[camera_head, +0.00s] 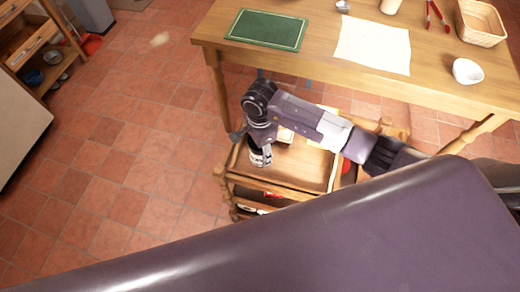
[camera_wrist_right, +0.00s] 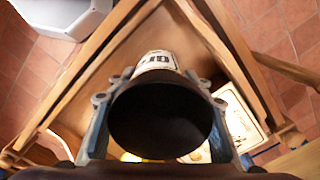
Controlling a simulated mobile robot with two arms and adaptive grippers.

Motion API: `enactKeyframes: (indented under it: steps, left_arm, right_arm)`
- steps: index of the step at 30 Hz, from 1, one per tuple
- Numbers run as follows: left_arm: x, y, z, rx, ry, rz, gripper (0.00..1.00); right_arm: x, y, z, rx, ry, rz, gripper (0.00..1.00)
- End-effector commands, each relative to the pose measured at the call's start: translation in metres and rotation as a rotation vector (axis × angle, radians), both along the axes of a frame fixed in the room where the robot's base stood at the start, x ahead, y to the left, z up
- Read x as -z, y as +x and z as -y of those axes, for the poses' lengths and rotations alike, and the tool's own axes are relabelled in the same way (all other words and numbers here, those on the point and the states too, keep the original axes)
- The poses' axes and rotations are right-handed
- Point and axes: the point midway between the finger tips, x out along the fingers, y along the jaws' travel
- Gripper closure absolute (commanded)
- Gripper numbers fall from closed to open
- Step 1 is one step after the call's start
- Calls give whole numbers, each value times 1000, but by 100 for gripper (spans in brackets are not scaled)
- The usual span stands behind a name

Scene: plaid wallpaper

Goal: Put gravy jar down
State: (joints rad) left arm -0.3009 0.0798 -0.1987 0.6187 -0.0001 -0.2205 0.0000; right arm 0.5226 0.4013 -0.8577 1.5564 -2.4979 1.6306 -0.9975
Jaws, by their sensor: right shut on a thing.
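The gravy jar (camera_head: 261,157) is a small jar with a pale label and dark lettering. In the right wrist view its round dark top (camera_wrist_right: 160,122) fills the middle. My right gripper (camera_head: 259,146) is shut on it, with a finger on each side in the wrist view. The jar is over the left part of the top tray of a wooden trolley (camera_head: 313,170). I cannot tell whether its base touches the tray. My left gripper is not in view.
A box-like item (camera_wrist_right: 238,122) lies in the trolley near the jar. The tray's right part looks bare. A wooden table (camera_head: 320,52) stands behind, with a green board (camera_head: 267,29), paper (camera_head: 374,43), a white bowl (camera_head: 467,71) and a basket (camera_head: 480,23).

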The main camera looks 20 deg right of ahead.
Motion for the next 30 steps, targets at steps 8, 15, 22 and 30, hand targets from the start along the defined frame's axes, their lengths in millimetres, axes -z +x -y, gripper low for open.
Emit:
enactKeyframes:
  steps: [8, 15, 22, 30]
  left_arm:
    - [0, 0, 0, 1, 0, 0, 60]
    - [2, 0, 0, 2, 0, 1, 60]
    - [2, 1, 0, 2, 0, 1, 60]
    - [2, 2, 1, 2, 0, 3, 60]
  right_arm:
    - [1, 1, 0, -1, 1, 3, 90]
    - [3, 0, 0, -1, 0, 1, 38]
    - [3, 0, 0, -1, 0, 1, 35]
    - [-15, 3, 0, -3, -1, 6, 35]
